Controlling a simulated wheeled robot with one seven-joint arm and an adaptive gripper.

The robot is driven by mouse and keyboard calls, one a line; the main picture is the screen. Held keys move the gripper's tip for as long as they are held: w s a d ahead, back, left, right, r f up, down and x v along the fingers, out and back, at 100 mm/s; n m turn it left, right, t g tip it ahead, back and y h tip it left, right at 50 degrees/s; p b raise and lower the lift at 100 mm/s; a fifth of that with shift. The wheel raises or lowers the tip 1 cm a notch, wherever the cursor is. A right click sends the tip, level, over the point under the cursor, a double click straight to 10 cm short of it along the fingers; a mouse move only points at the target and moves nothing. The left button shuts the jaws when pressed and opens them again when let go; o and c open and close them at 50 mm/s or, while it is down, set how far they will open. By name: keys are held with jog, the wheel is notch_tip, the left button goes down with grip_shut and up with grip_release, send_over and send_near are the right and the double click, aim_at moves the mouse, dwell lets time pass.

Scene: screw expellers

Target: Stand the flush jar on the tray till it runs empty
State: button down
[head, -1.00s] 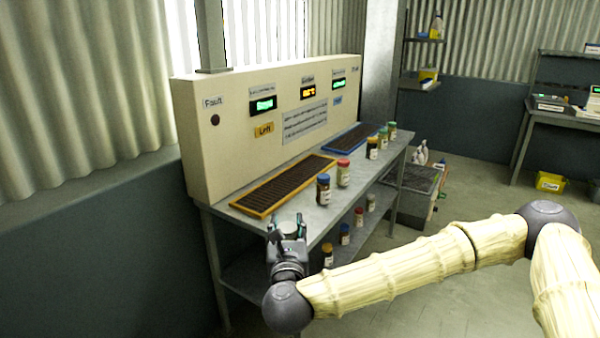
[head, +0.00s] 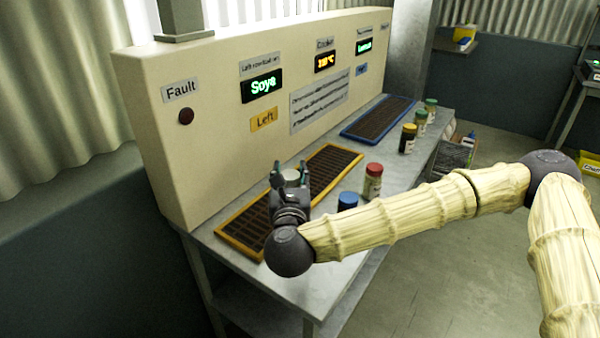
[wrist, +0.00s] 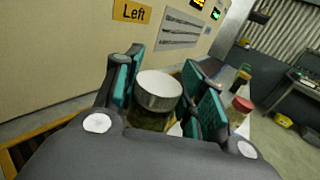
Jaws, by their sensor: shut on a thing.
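My gripper (head: 290,185) is over the yellow-framed left tray (head: 240,246), which lies under the panel marked Left. In the wrist view my gripper (wrist: 168,95) is shut on a jar with a silvery-white lid (wrist: 158,88) and dark greenish-brown contents. The jar stands roughly upright between the teal finger pads. Only its pale lid (head: 291,174) shows clearly in the head view; its base is hidden by my gripper, so I cannot tell whether it touches the tray. The blue-framed tray (head: 350,134) lies farther back and is empty.
A red-lidded jar (head: 372,182) and a blue-lidded jar (head: 347,201) stand close to the right of my gripper.

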jog(key=w+d+f+p, duration=0.1)
jog(key=w+f, duration=0.1)
jog(key=w, duration=0.6)
jog(key=w+d+f+p, duration=0.1)
jog(key=w+d+f, duration=0.1)
jog(key=w, duration=0.5)
jog(key=shift+w+f, duration=0.25)
jog(key=shift+w, duration=0.15)
jog(key=shift+d+f, duration=0.1)
jog(key=shift+f, duration=0.15)
jog(key=c, duration=0.9)
grip_release()
jog(key=shift+o, duration=0.2)
jog(key=shift+r, duration=0.2)
jog(key=s+b, duration=0.1)
jog(key=s, duration=1.1)
